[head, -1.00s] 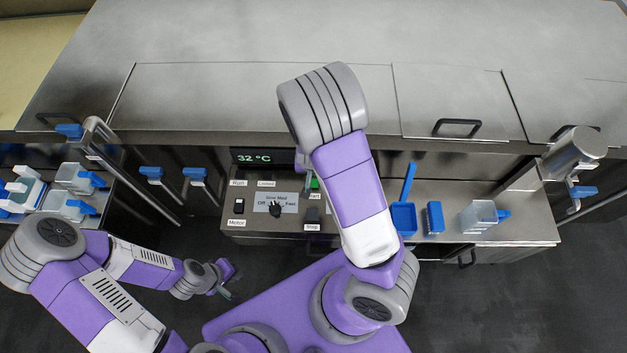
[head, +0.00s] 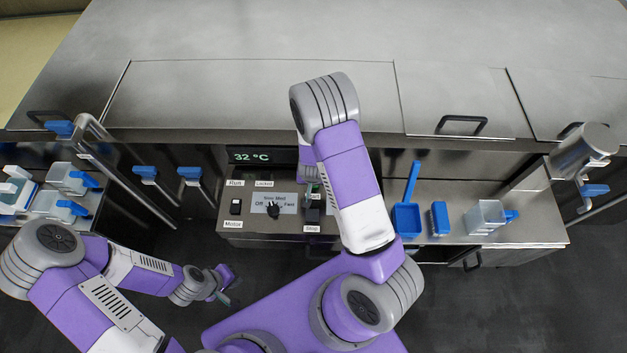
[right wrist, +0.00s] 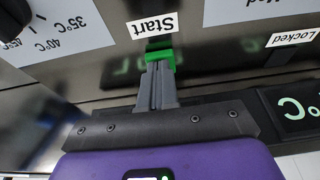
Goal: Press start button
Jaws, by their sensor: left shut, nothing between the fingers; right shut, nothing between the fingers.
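The green start button (right wrist: 162,58) shows in the right wrist view, just below the white Start label (right wrist: 152,25) on the metal control panel. My right gripper (right wrist: 160,75) is shut and empty. Its fingertips overlap the lower edge of the button in this view; I cannot tell whether they touch it or whether it is pressed in. In the head view my right arm and gripper mostly hide the button. My left gripper (head: 231,297) is shut and empty, low over the dark floor at the left, well away from the panel.
A temperature display (head: 252,157) reads 32 °C.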

